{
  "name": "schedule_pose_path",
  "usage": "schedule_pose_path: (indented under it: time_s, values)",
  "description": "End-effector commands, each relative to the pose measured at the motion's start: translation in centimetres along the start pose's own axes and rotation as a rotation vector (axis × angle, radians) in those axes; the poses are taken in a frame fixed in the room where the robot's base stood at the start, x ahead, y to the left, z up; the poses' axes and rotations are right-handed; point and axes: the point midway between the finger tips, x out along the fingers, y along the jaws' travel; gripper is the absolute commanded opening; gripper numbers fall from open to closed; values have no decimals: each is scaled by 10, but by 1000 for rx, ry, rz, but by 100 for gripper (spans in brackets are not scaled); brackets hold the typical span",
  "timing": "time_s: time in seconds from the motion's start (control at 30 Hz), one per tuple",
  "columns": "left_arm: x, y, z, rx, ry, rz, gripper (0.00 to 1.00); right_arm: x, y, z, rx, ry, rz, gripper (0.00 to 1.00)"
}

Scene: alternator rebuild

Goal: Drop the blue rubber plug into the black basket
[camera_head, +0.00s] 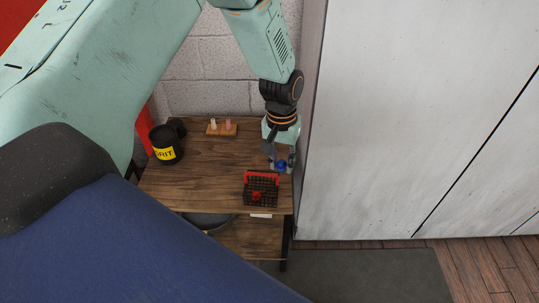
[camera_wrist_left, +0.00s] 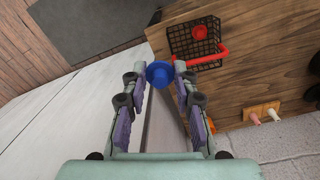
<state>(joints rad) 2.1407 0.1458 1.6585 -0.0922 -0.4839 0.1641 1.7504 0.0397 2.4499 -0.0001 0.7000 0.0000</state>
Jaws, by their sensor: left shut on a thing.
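The blue rubber plug (camera_head: 281,167) is small and round. My left gripper (camera_head: 280,160) is shut on it at the right edge of the wooden table; the plug also shows between the fingertips in the left wrist view (camera_wrist_left: 159,74). The black basket (camera_head: 261,190), a wire mesh one with a red handle, stands on the table near its front right corner. In the head view the plug is just behind and right of the basket; in the wrist view the basket (camera_wrist_left: 190,44) is apart from it. A red piece (camera_wrist_left: 199,34) lies inside the basket. My right gripper is not in view.
A black pot with a yellow label (camera_head: 165,145) stands at the table's left. A wooden block with two pegs (camera_head: 221,129) is at the back. A tall pale cabinet (camera_head: 400,110) rises close to the table's right edge. The table's middle (camera_head: 205,170) is clear.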

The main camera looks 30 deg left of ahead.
Motion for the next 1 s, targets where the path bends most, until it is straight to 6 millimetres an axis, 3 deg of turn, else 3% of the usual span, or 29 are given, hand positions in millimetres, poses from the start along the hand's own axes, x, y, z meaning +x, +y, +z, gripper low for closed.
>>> schedule_pose_path:
  time_s: [0.1,0.27,1.0]
  values:
    - [19,-29,-8,-57,2,-11,12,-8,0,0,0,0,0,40]
    - [30,-46,-12,-86,8,-21,12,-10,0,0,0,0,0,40]
    - [74,-45,-13,-81,7,-23,12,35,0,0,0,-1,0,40]
